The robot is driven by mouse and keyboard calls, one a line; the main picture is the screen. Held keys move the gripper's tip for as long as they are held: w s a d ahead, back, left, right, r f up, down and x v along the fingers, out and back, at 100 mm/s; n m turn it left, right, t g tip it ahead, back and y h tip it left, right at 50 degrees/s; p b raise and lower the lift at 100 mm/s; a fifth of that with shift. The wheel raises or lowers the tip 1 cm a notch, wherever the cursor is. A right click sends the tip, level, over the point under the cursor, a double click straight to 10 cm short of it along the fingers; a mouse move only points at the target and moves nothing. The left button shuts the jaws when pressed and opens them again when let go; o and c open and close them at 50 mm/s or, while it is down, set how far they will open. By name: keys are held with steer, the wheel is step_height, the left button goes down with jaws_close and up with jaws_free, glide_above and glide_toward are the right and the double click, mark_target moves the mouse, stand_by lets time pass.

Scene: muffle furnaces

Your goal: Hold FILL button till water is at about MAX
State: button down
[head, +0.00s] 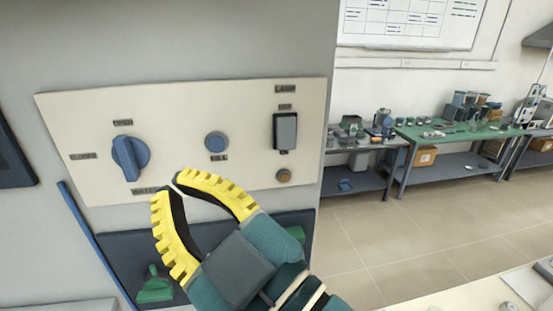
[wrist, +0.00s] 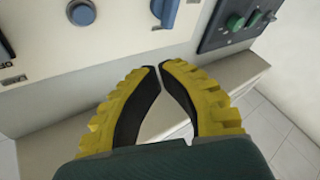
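The FILL button (head: 216,142) is a round blue-grey button on a cream panel (head: 85,115), above its FILL label. It also shows at the top of the wrist view (wrist: 82,12). My gripper (head: 167,188) has yellow ribbed fingers with dark inner pads. It is in front of the panel's lower edge, below and left of the button in the head view. Its fingertips nearly meet in the wrist view (wrist: 160,68), with a thin gap and nothing held. The tips are apart from the button. No water level or MAX mark can be made out.
A blue knob (head: 130,157) is left of the button. A grey switch (head: 285,132) and a small brown round part (head: 284,176) are to the right. A dark lower panel (head: 125,250) carries green handles (head: 154,287). Workbenches (head: 450,133) stand at the back right; floor before them is clear.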

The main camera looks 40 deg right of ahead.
mark_target(217, 144)
steer(key=shift+s+d+f+h, duration=0.2)
steer(key=shift+d, duration=0.2)
steer(key=shift+s+d+f+h, duration=0.15)
steer(key=shift+d+f+h, duration=0.05)
steer(key=shift+d, duration=0.15)
steer(key=shift+w+d+p, duration=0.35)
steer(key=shift+w+d, duration=0.3)
steer(key=shift+w, duration=0.65)
steer(key=shift+w+d+p, duration=0.35)
steer(key=shift+w+d, duration=0.3)
steer(key=shift+w, duration=0.7)
steer(key=shift+w+d+p, duration=0.35)
steer(key=shift+w+d, duration=0.3)
steer(key=shift+w, duration=0.65)
steer(key=shift+w, duration=0.1)
steer(key=shift+w+d, duration=0.2)
steer(key=shift+w, duration=0.05)
